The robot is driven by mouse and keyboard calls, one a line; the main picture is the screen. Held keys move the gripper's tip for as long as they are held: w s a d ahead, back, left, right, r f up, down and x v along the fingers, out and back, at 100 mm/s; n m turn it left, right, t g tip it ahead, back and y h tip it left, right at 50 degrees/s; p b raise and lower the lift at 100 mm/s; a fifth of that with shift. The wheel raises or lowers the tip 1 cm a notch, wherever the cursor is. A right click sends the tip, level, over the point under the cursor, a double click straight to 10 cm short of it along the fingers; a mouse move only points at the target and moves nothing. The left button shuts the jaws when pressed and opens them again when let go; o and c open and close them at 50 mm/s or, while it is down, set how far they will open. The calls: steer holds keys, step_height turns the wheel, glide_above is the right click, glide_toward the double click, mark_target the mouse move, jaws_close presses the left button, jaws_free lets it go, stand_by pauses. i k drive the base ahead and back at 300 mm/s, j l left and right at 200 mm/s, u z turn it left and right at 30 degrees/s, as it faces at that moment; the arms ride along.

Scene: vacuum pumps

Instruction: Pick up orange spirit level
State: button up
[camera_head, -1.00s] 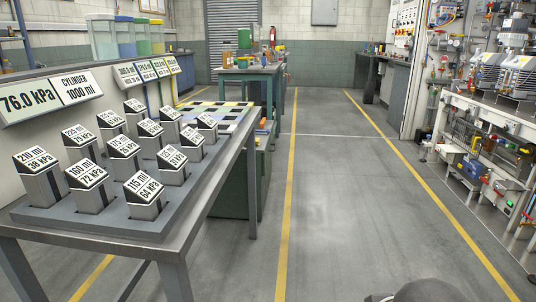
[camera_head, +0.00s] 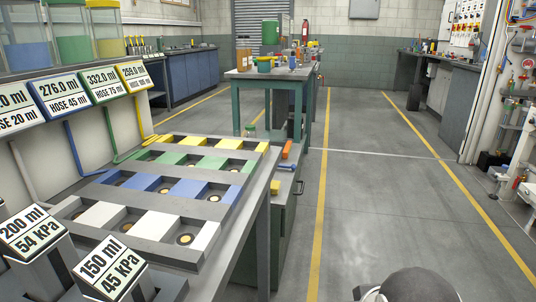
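A small orange bar (camera_head: 287,149), which could be the orange spirit level, lies at the far right end of the near bench. It is too small to make out any vial. My gripper is not in view; only a dark rounded part that looks like my own arm shows at the bottom edge.
The near bench holds a grey tray (camera_head: 150,250) with rows of white, blue, green and yellow blocks. A yellow piece (camera_head: 275,187) lies on its right side. A green-legged table (camera_head: 265,75) stands behind. The grey floor (camera_head: 390,200) to the right is clear.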

mark_target(286, 152)
steer(key=i+l, duration=0.35)
steer(key=i, duration=0.3)
steer(key=i+l+u, duration=0.1)
steer(key=i+l, duration=0.25)
steer(key=i, duration=0.25)
steer(key=i+l, duration=0.35)
steer(key=i, duration=0.25)
steer(key=i+l+u, duration=0.1)
steer(key=i+l, duration=0.3)
steer(key=i, duration=0.25)
steer(key=i+l, duration=0.45)
steer(key=i, duration=0.15)
